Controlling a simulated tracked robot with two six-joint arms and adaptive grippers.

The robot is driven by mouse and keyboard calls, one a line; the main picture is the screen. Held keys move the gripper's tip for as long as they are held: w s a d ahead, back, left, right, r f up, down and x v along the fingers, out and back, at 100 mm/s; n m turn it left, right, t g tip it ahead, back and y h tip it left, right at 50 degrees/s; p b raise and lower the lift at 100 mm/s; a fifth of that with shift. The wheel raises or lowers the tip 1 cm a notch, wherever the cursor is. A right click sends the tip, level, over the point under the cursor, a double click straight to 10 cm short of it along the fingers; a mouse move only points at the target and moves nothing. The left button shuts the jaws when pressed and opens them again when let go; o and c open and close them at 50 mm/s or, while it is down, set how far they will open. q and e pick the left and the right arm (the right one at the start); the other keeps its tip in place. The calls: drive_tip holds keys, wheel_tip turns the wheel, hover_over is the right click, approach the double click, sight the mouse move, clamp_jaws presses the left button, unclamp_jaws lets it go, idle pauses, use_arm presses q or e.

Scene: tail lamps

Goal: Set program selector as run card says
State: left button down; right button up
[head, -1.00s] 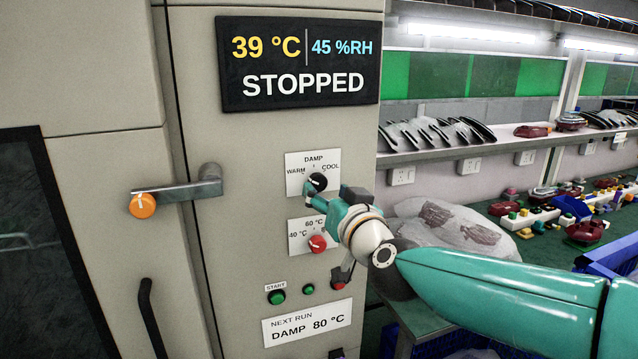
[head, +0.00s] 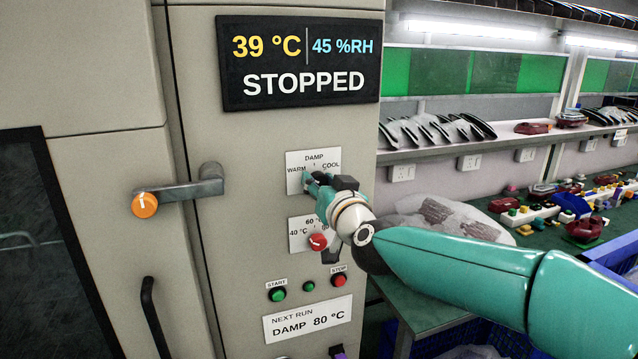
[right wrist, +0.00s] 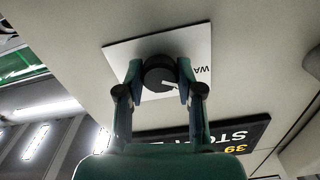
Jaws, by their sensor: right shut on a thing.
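The program selector is a black round knob (right wrist: 158,72) with a white pointer line, on a white plate (head: 330,160) marked DAMP, WARM and COOL. My right gripper (head: 314,180) is at this knob and hides most of it in the head view. In the right wrist view its two fingers (right wrist: 158,80) are shut on the knob from both sides. There the pointer slants toward the side of the WARM lettering. The run card (head: 308,322) reads NEXT RUN DAMP 80 °C. My left gripper is not in view.
A red temperature knob (head: 317,242) sits just below, partly behind my right gripper. Lower are the green START button (head: 278,294) and red STOP button (head: 339,280). The display (head: 298,62) reads 39 °C, 45 %RH, STOPPED. A door handle (head: 190,190) juts out at left.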

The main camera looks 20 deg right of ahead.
drive_tip(key=shift+a, duration=0.15)
drive_tip(key=shift+c, duration=0.7)
drive_tip(key=shift+m, duration=0.3)
drive_tip(key=shift+d+f+m+b, duration=0.15)
drive_tip(key=shift+m+b, duration=0.95)
drive_tip(key=shift+m, duration=1.7)
drive_tip(key=shift+d+f+m+b, duration=0.1)
drive_tip(key=shift+m+b, duration=1)
drive_tip(key=shift+m, duration=1.7)
